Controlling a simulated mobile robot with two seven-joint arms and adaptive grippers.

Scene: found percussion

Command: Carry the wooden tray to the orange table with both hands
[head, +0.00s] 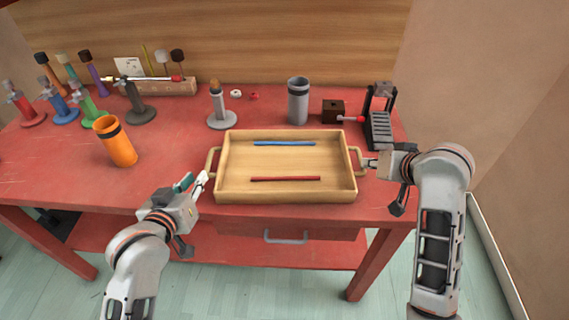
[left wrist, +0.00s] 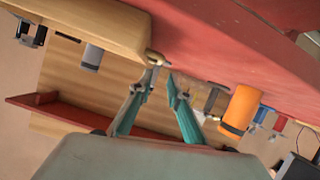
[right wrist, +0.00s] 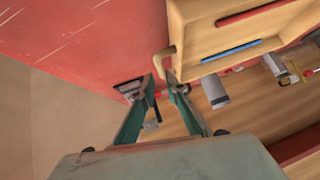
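The wooden tray (head: 286,194) rests level on the red table, with a blue stick (head: 284,143) and a dark red stick (head: 285,179) lying in it. A loop handle sticks out at each end. My left gripper (head: 203,179) is open at the left handle (head: 211,160); in the left wrist view a gap shows between its fingertips (left wrist: 163,70), one overlapping the handle. My right gripper (head: 368,162) is at the right handle. In the right wrist view its fingertips (right wrist: 162,78) flank the handle bar (right wrist: 162,62); firm contact is unclear. No orange table shows.
The red table (head: 180,184) carries an orange cup (head: 117,147), a grey cylinder (head: 298,102), a grey stand (head: 220,118), a dark rack (head: 380,124) and several coloured stands at left. A drawer is below the tray. A wall stands right of the table.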

